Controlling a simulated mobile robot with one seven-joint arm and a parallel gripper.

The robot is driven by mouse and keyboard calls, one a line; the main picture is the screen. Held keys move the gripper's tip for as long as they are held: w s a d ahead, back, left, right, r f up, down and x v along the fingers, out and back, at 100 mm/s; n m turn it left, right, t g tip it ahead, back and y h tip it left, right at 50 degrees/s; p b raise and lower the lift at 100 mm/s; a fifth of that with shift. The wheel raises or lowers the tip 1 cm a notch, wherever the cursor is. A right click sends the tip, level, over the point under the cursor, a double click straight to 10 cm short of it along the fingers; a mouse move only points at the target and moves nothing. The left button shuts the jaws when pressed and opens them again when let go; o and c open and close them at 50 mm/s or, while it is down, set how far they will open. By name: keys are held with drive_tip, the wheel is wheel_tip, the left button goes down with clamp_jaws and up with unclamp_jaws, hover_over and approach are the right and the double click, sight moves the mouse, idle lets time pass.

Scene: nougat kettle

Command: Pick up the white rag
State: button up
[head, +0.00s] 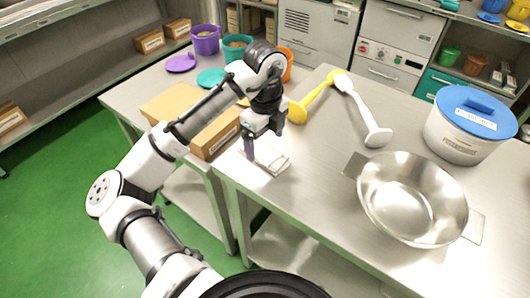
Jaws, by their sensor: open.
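The white rag (273,160) lies folded and flat on the steel table, near its left front corner. My gripper (262,150) points down right over the rag, with its fingers at the rag's left and upper part. The gripper is open. Part of the rag is hidden behind the fingers, and I cannot tell whether the fingertips touch it or the table.
A cardboard box (217,134) stands left of the gripper. A yellow paddle (315,97) and a white paddle (364,112) lie behind to the right. A steel bowl (412,198) and a blue-lidded pot (470,124) stand right. The table between rag and bowl is clear.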

sight(265, 152)
drive_tip(key=shift+f, duration=1.65)
drive_tip(key=c, duration=1.1)
drive_tip(key=shift+o, duration=0.2)
drive_tip(key=shift+r, duration=0.1)
wheel_tip(265, 152, up, 20)
drive_tip(key=o, duration=0.4)
drive_tip(key=c, duration=0.3)
